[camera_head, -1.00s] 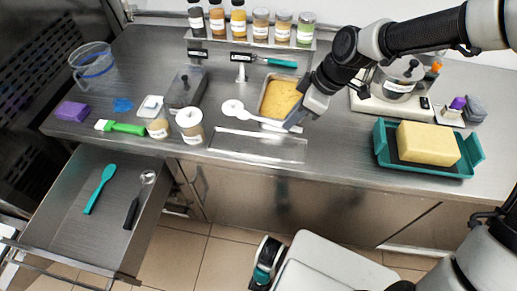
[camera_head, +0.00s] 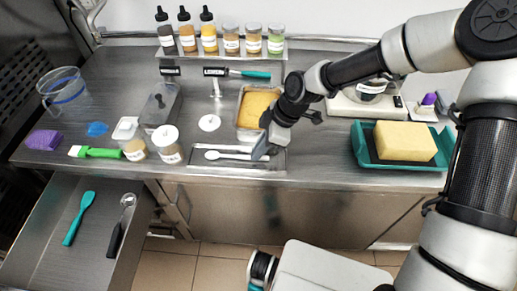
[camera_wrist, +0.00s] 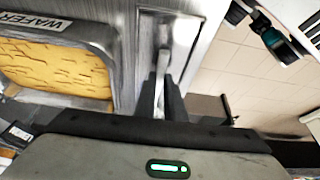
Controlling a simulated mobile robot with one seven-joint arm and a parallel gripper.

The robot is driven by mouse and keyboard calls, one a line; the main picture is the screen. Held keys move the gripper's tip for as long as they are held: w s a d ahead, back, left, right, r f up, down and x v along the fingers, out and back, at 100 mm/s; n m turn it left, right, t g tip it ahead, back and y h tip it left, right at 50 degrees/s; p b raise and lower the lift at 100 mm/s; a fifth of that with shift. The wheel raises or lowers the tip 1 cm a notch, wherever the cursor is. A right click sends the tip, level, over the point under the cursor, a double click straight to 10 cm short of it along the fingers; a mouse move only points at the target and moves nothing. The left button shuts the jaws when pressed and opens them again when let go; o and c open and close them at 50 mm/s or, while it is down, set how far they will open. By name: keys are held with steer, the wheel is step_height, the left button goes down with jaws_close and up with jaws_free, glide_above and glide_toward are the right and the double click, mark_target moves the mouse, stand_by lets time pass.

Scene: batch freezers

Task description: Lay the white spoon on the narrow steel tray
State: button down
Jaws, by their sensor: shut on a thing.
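The white spoon (camera_head: 228,155) lies lengthwise over the narrow steel tray (camera_head: 225,169), bowl to the left, within the tray's outline. Whether it touches the tray floor I cannot tell. My gripper (camera_head: 262,151) is at the tray's right end, shut on the handle end of the spoon. In the wrist view my gripper's dark fingers (camera_wrist: 165,98) close around the spoon (camera_wrist: 162,62), which points away along the tray (camera_wrist: 183,35). The fingers hide the handle end.
A pan of yellow wafer (camera_head: 258,104) stands just behind the tray. A teal tray with a yellow block (camera_head: 404,141) is at right. An open drawer (camera_head: 75,225) juts out at front left.

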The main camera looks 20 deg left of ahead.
steer(key=c, duration=1.8)
jaws_free()
steer(key=v, duration=1.2)
steer(key=shift+r+p, duration=0.1)
steer(key=shift+p, duration=0.25)
